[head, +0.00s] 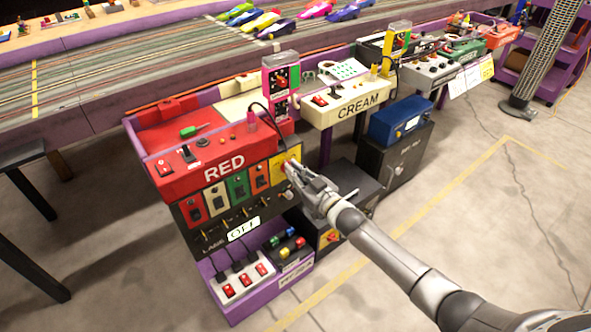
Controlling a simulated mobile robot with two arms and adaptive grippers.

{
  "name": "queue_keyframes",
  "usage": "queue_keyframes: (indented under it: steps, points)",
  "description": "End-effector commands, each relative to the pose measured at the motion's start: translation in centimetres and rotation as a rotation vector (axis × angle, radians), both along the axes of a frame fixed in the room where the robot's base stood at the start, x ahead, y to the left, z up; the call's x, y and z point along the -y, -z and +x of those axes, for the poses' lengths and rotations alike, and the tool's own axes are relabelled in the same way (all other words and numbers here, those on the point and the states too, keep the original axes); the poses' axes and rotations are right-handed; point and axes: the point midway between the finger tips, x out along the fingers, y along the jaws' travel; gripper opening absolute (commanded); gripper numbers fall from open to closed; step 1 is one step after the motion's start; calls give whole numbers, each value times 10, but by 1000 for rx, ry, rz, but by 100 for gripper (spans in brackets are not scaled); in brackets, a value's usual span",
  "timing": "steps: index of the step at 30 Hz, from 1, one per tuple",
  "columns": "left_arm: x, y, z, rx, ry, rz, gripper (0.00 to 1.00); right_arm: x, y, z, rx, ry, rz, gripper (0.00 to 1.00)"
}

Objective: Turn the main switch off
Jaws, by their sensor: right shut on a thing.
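The RED control station (223,168) stands at the centre-left, with a row of coloured switch plates on its black front panel. At the right end of that row is a yellow plate (278,166) with a red rotary knob, which I take to be the main switch. My right gripper (291,170) reaches in from the lower right and is shut on the knob. The fingers hide most of the knob, so its turned position cannot be read. My left gripper is not in view.
A white hand-lettered sign (243,229) is on the lower front panel. Below it, a power strip (243,283) sits on a purple shelf. The CREAM station (352,104) and a blue box (399,120) stand to the right. Open concrete floor lies at the right.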

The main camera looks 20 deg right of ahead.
Motion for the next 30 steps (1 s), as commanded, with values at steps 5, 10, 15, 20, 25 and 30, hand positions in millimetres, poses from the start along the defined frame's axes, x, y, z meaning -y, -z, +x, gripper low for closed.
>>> queue_keyframes:
  steps: [5,10,15,20,25,30]
  points:
    - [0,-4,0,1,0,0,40,-2,0,-1,57,0,-157,0]
    - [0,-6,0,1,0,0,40,-3,1,-1,111,0,-305,0]
    - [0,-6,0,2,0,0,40,-4,2,-2,157,0,-433,0]
    - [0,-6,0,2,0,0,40,-5,3,-2,192,0,-529,0]
    - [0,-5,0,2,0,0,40,-5,3,-2,217,-1,-601,0]
    - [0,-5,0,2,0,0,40,-5,3,-2,231,0,-639,0]
